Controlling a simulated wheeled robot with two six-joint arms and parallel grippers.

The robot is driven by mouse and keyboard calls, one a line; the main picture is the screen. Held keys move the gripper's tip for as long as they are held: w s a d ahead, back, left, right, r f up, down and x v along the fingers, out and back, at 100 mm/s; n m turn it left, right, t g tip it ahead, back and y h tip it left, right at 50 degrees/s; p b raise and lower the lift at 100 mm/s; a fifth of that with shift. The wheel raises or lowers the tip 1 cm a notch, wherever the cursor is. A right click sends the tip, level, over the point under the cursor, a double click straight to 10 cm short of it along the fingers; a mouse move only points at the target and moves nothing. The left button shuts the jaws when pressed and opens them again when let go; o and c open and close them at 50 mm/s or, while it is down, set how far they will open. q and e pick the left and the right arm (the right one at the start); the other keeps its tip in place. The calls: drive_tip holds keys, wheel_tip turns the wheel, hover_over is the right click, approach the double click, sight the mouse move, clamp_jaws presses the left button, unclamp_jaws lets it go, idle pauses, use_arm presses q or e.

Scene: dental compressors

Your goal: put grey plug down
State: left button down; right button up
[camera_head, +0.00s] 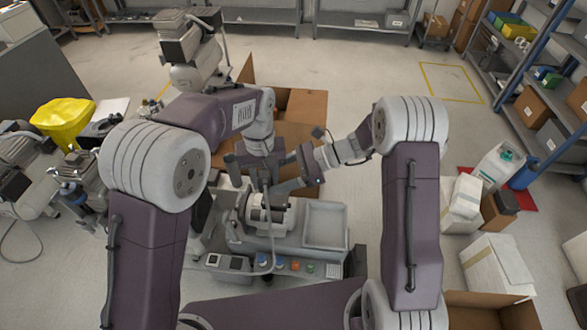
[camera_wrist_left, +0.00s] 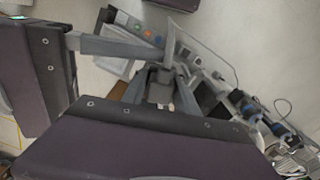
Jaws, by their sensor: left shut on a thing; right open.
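My left gripper (camera_head: 264,184) points down over the compressor unit (camera_head: 266,214) in the head view. It is shut on a small grey thing, which I take to be the grey plug (camera_wrist_left: 160,88), seen between the fingers in the left wrist view. In the head view the plug is hidden or too small to tell. My right gripper (camera_head: 287,187) reaches in from the right, close beside the left one, and is open. I cannot tell whether it touches anything.
An empty grey tray (camera_head: 325,224) lies right of the compressor unit. A panel with coloured buttons (camera_head: 285,265) is at the front. An open cardboard box (camera_head: 300,108) stands behind. A yellow bag (camera_head: 63,120) and other machines stand left; white boxes (camera_head: 495,263) stand right.

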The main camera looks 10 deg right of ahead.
drive_tip(key=shift+x, duration=1.25)
drive_tip(key=c, duration=1.1)
use_arm(q)
drive_tip(key=c, duration=0.9)
unclamp_jaws()
use_arm(e)
clamp_jaws()
use_arm(q)
drive_tip(key=shift+o, duration=0.2)
drive_tip(key=shift+r, duration=0.1)
